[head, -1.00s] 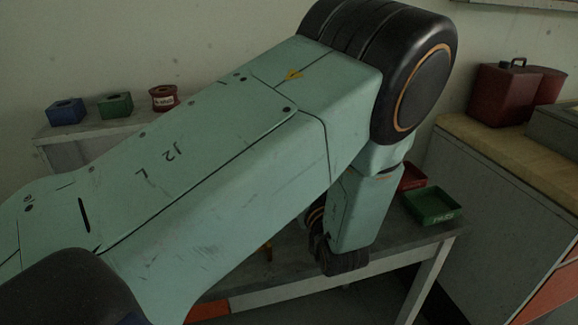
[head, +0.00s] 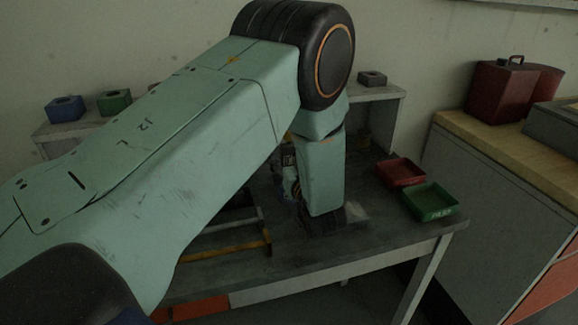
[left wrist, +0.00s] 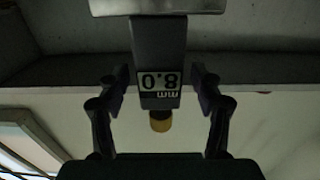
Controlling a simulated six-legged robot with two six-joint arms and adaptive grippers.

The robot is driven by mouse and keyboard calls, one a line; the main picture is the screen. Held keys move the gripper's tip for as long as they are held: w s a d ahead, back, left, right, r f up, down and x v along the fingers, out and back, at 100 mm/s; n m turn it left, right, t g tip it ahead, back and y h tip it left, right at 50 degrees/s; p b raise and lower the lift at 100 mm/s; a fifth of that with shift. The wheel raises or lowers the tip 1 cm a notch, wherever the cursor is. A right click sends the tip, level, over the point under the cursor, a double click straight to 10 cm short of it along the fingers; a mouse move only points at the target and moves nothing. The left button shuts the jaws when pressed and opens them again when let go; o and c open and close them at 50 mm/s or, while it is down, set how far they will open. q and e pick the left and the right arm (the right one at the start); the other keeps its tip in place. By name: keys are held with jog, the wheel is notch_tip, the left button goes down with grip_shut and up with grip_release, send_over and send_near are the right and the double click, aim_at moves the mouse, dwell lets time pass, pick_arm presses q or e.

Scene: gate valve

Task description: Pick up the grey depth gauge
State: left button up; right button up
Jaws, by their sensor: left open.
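The grey depth gauge (left wrist: 157,60) shows in the left wrist view as a dark grey body with an upside-down "8.0 mm" display. A pale cross bar (left wrist: 157,6) is at its top and a yellow tip (left wrist: 160,121) at its lower end. My left gripper (left wrist: 159,82) is open, with one finger on each side of the gauge body and a small gap showing at each side. In the head view my left gripper (head: 325,220) is low over the grey table (head: 395,235), mostly hidden by my arm. My right gripper is not in view.
A red tray (head: 401,172) and a green tray (head: 431,202) stand on the table right of the gripper. A yellow-edged frame (head: 225,250) lies to its left. Blue (head: 66,109) and green (head: 115,103) boxes sit on the back shelf. A cabinet (head: 490,200) stands at right.

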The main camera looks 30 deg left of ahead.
pick_arm(q)
jog(key=shift+d, duration=0.1)
jog(key=shift+c, duration=0.3)
jog(key=shift+c, duration=0.7)
jog(key=c, duration=1.1)
grip_shut()
jog(key=shift+r, duration=0.1)
